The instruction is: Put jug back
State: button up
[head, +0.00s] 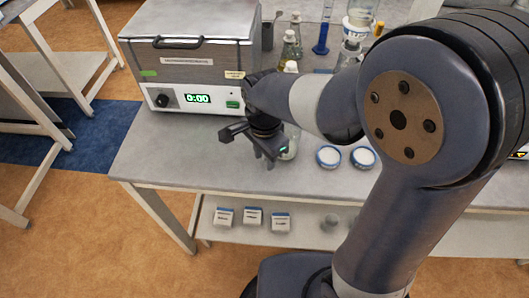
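My gripper (271,153) hangs low over the front part of the grey bench (190,165), right of the box-shaped device. A clear glass vessel (291,143) stands close behind and to the right of the fingers. It is partly hidden by my gripper, so I cannot tell whether it is the jug or whether the fingers touch it. The gap between the fingers is not clear.
A box-shaped device (190,62) with a "0:00" display stands at the back left. Two round white dishes (328,156) (363,157) lie right of my gripper. Flasks (289,47) and a blue cylinder (322,40) stand behind. Small boxes (253,215) are on the lower shelf.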

notch_tip(320, 180, up, 12)
jog(key=shift+r+p, duration=0.2)
jog(key=shift+p, duration=0.1)
dwell(1.5)
